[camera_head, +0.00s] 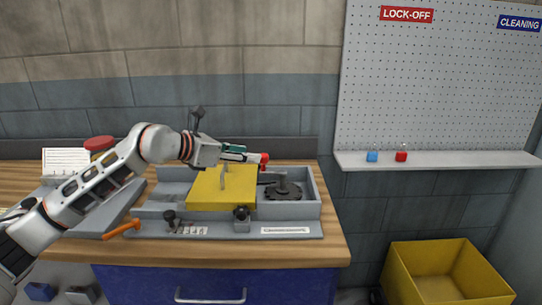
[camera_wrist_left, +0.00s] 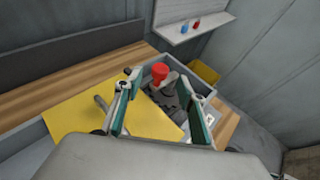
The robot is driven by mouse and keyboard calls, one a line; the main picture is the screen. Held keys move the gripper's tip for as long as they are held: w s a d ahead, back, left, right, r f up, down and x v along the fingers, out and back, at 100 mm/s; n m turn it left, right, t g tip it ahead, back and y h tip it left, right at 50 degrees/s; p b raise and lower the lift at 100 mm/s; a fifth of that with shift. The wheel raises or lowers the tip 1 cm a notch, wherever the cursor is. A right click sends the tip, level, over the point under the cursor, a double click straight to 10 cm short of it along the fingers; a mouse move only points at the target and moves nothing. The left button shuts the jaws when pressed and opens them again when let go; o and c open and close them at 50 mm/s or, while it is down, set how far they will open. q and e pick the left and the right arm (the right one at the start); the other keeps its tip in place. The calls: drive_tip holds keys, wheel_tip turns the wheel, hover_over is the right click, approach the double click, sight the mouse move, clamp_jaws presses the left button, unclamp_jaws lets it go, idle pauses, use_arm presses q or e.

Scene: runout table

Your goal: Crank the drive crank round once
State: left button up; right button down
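The drive crank's red knob (camera_head: 264,159) shows at the back of the grey machine tray, just right of my left gripper's tips. The red knob also shows in the left wrist view (camera_wrist_left: 160,74), ahead of and between the fingers. A dark toothed wheel with a grey post (camera_head: 283,190) sits in the tray's right part. My left gripper (camera_head: 244,154) reaches in from the left over the yellow cover (camera_head: 222,188). In the left wrist view its teal-padded fingers (camera_wrist_left: 162,92) are spread wide with nothing held. I cannot tell exactly how far the tips are from the knob. My right gripper is not in view.
Black knobs (camera_head: 241,213) and an orange lever (camera_head: 122,230) stand along the machine's front. A red button (camera_head: 99,144) is behind my arm. Blue and red padlocks (camera_head: 401,156) sit on the wall shelf (camera_head: 450,161). A yellow bin (camera_head: 405,284) stands lower right.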

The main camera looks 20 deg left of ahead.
sight(263, 155)
use_arm(q)
drive_tip(key=x, duration=0.7)
drive_tip(key=shift+d, duration=0.15)
drive_tip(key=shift+f, duration=0.1)
clamp_jaws()
